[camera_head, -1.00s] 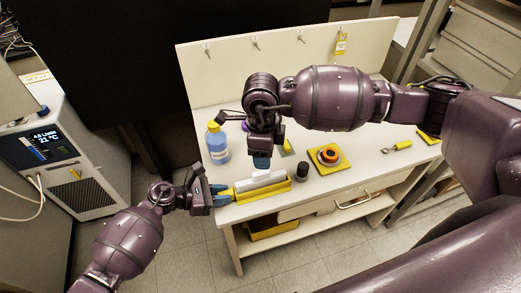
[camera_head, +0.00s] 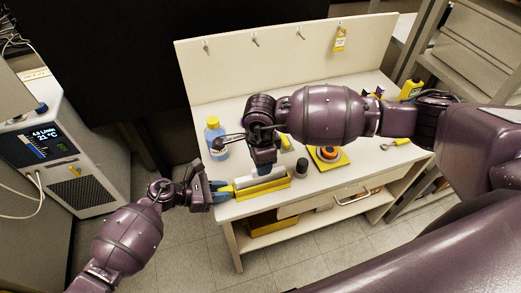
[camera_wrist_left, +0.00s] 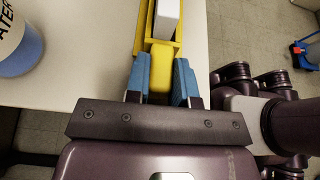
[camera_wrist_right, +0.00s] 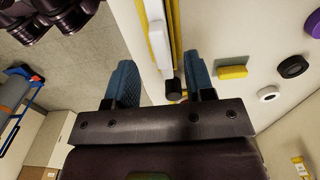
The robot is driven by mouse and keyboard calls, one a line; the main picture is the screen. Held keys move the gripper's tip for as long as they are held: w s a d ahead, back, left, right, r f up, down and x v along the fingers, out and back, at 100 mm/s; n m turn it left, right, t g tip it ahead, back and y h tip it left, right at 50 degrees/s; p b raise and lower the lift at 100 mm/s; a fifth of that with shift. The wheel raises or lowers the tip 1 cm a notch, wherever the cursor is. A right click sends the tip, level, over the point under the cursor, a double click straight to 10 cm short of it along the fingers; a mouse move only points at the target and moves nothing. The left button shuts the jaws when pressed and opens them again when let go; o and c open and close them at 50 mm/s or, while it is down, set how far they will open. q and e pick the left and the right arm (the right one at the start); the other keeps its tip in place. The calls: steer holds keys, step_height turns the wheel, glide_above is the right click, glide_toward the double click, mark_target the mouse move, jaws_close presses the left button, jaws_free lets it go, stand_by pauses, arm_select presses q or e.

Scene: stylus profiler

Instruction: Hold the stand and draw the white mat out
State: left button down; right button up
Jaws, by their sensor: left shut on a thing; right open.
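The yellow stand (camera_head: 263,190) lies along the front left edge of the bench. The white mat (camera_head: 262,181) is a long white roll resting in it; both also show in the left wrist view, the mat (camera_wrist_left: 167,18) inside the yellow walls. My left gripper (camera_head: 220,190) is shut on the yellow end block of the stand (camera_wrist_left: 159,72). My right gripper (camera_head: 264,168) is open and empty above the stand and mat. In the right wrist view the mat (camera_wrist_right: 158,35) and stand (camera_wrist_right: 177,30) lie beyond its blue fingers, apart from them.
A blue bottle (camera_head: 215,138) stands behind the stand's left end. A black cylinder (camera_head: 302,168) is close to its right end. A yellow pad (camera_head: 342,160) with an orange ring and a yellow-handled tool (camera_head: 401,141) lie further right. Open floor lies before the bench.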

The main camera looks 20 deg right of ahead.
mark_target(253, 180)
step_height(253, 180, down, 7)
steer(key=shift+r, duration=0.2)
stand_by(0.3)
jaws_close()
stand_by(0.4)
